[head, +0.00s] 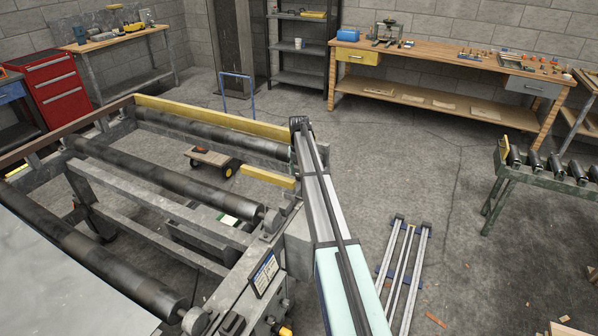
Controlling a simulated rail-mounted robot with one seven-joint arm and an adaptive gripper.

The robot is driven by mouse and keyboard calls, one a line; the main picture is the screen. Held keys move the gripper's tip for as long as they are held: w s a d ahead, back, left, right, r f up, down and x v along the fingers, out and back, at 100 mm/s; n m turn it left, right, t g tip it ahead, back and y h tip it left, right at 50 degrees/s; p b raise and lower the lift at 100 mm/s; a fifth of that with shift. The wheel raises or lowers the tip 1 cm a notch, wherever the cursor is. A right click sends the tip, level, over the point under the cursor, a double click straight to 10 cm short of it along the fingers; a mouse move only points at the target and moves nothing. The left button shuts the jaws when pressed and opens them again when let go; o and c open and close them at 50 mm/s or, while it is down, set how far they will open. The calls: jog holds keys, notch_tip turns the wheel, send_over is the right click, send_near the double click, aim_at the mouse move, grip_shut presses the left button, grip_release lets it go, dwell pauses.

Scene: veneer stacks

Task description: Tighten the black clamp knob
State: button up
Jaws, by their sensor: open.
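I cannot pick out the black clamp knob with certainty. A small black part (232,323) shows low on the roller frame at the bottom edge, too small and cut off to identify. A yellow-and-black part (284,330) sits to its right, also partly cut off. A small dark panel with a screen or label (264,275) stands on the frame above them. A long grey and pale teal body with a black strip rises through the middle and hides part of the frame behind it. My gripper's fingers are not visible.
The roller frame (150,190) with dark rollers fills the left. Bars with blue cross pieces (402,262) lie on the floor at right. A green roller stand (520,180) stands at far right. A wooden workbench (430,62) lines the back wall. The floor between is mostly open.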

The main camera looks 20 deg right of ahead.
jog(key=shift+f, duration=0.35)
jog(key=shift+c, duration=0.4)
grip_shut()
